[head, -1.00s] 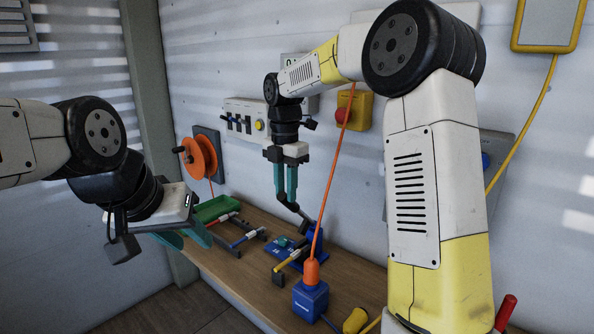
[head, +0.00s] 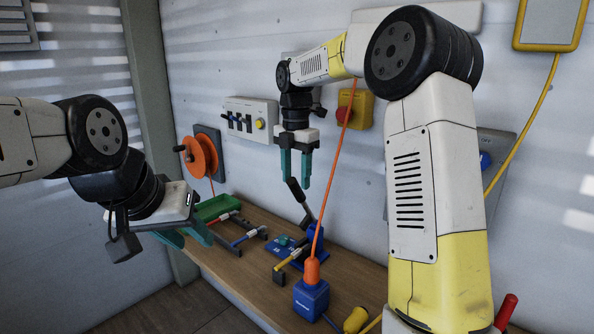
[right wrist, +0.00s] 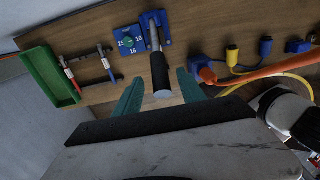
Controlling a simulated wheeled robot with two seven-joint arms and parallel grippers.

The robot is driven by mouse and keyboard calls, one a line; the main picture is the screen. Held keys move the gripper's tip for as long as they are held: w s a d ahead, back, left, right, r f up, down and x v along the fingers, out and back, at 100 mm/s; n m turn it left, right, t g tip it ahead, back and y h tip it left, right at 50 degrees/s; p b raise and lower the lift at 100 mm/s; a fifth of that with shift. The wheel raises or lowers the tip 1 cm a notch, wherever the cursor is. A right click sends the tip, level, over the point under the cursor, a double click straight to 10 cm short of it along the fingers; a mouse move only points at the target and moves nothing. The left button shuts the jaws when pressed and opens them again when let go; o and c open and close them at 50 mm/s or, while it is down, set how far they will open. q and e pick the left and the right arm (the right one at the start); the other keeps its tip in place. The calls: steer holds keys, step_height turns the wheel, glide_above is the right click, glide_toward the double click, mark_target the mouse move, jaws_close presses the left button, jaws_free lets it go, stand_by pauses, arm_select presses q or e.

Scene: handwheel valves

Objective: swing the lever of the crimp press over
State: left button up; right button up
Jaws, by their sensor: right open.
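The crimp press (head: 316,234) is a blue block on the bench, with a dark-gripped lever (head: 297,190) leaning up and to the left. In the right wrist view the lever's black grip (right wrist: 160,73) points toward the camera, above a blue base. My right gripper (head: 295,180) is open, pointing down, with its teal fingers on either side of the lever's upper end. In the right wrist view the fingers (right wrist: 160,92) stand apart with gaps to the grip. My left gripper (head: 186,240) is open and empty, in the air at the left.
A blue plate with a green knob (right wrist: 129,38) is beside the press. A green tray (head: 216,208) and red- and blue-handled tools lie left of it. An orange cable (head: 328,190) runs down to a blue connector box (head: 311,298) in front. A cable reel (head: 199,157) hangs on the wall.

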steer(key=shift+r, duration=3.45)
